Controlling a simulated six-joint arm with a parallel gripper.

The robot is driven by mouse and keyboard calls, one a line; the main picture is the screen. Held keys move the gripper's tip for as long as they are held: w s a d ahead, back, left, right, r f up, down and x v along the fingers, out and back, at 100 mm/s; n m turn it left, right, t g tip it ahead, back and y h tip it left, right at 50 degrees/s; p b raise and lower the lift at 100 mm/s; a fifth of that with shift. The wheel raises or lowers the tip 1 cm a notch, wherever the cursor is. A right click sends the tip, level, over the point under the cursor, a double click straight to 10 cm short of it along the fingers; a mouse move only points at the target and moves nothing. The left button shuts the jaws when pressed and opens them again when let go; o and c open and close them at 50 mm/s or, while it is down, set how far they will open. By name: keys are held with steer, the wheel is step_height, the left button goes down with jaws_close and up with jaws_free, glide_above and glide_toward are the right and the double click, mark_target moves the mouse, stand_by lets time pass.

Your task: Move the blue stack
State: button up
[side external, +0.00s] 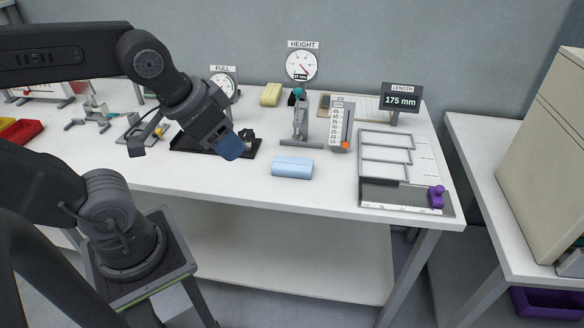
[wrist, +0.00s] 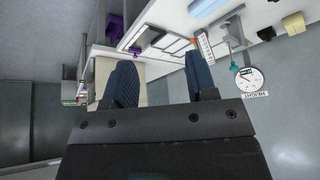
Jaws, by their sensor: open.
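The light blue stack (side external: 292,167) lies flat on the white bench, near its front edge and in front of the height gauge stand. It also shows at the top edge of the wrist view (wrist: 203,7), partly cut off. My gripper (side external: 231,148) is in the air to the left of the stack and apart from it. In the wrist view its two dark blue fingers (wrist: 160,82) stand apart with nothing between them.
Behind the stack stand the height gauge (side external: 301,120) and a ruler with an orange marker (side external: 341,125). To the right is a grey slotted tray (side external: 388,140) with a purple knob (side external: 437,197). A yellow block (side external: 271,94) lies behind. A black plate (side external: 190,143) is at left.

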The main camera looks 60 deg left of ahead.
steer(key=shift+w+a+f+m, duration=0.1)
steer(key=shift+w+f+m, duration=0.05)
steer(key=shift+m, duration=0.15)
steer(key=shift+c, duration=1.3)
steer(key=w+f+m+y, duration=0.1)
steer(key=w+f+m, duration=0.1)
steer(key=m, duration=0.1)
steer(key=w+a+f+m+g+y, duration=0.1)
steer(key=w+f+m+y, duration=0.1)
steer(key=m, duration=0.2)
steer(key=w+f+m+y, duration=0.1)
steer(key=w+f+m, duration=0.1)
steer(key=f+m, duration=0.1)
steer(key=shift+w+a+f+m+g, duration=0.1)
steer(key=shift+w+a+m+g, duration=0.2)
steer(key=shift+m, duration=0.4)
jaws_close()
steer(key=m+t+y, duration=0.2)
steer(key=m, duration=1.3)
glide_toward(308, 176)
steer(key=s+d+r, duration=0.2)
steer(key=s+d, duration=0.3)
steer(key=x, duration=1)
steer(key=shift+w+a+r, duration=0.1)
steer(key=shift+w+a, duration=0.05)
steer(key=shift+a, duration=0.05)
steer(key=shift+w+a, duration=0.9)
steer(key=shift+w+a+r, duration=0.1)
steer(key=shift+w+a, duration=0.45)
